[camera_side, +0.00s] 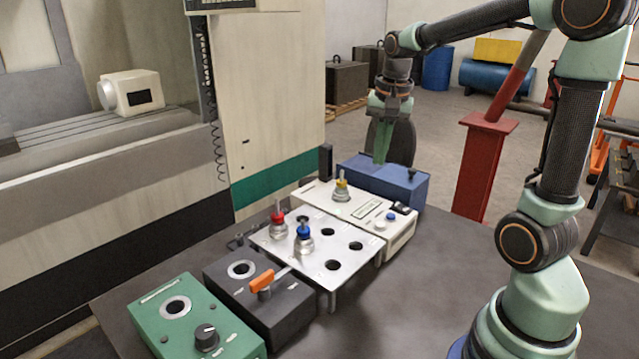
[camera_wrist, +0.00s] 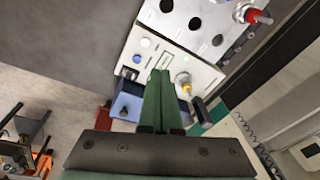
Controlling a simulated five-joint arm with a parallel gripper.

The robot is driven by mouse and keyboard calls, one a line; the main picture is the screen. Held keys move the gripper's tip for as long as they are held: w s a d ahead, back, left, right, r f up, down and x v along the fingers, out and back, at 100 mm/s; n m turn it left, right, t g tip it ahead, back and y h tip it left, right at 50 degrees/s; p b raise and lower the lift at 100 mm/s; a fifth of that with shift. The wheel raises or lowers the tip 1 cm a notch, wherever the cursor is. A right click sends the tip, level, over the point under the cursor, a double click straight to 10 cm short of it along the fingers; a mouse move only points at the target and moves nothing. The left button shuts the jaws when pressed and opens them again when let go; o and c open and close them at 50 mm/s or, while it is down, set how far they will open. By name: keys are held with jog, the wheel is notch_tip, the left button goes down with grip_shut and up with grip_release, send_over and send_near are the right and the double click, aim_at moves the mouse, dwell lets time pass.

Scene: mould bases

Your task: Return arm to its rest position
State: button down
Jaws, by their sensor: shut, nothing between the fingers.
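My gripper (camera_side: 380,160) hangs from my arm, pointing down, above the blue box (camera_side: 390,183) at the back of the table. Its green fingers are together with nothing between them. In the wrist view the closed fingertips (camera_wrist: 161,76) lie in front of the cream box. My arm is raised and bent, reaching left from its base at the right. The gripper appears apart from the things below it, though the fingertips overlap the blue box's back edge in the side view.
A metal plate (camera_side: 347,265) with holes bears a red-topped holder (camera_side: 278,222) and a blue-topped holder (camera_side: 304,240). A yellow-topped holder (camera_side: 342,190) stands on the cream box (camera_side: 400,237). A dark box (camera_side: 285,320) and green box (camera_side: 185,290) are at front. The table's right part is clear.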

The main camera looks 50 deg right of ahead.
jog(key=s+a+n+t, duration=0.2)
jog(key=s+a+n, duration=0.1)
jog(key=a+n, duration=0.3)
jog(key=s+a+n+t, duration=0.1)
jog(key=s+a+n, duration=0.2)
jog(key=a+n, duration=0.4)
jog(key=a, duration=0.2)
jog(key=shift+s+a+r+t+y, duration=0.2)
jog(key=shift+a+t+y, duration=0.1)
jog(key=shift+t+y, duration=0.1)
jog(key=c, duration=1.5)
grip_release()
jog(key=shift+c, duration=0.2)
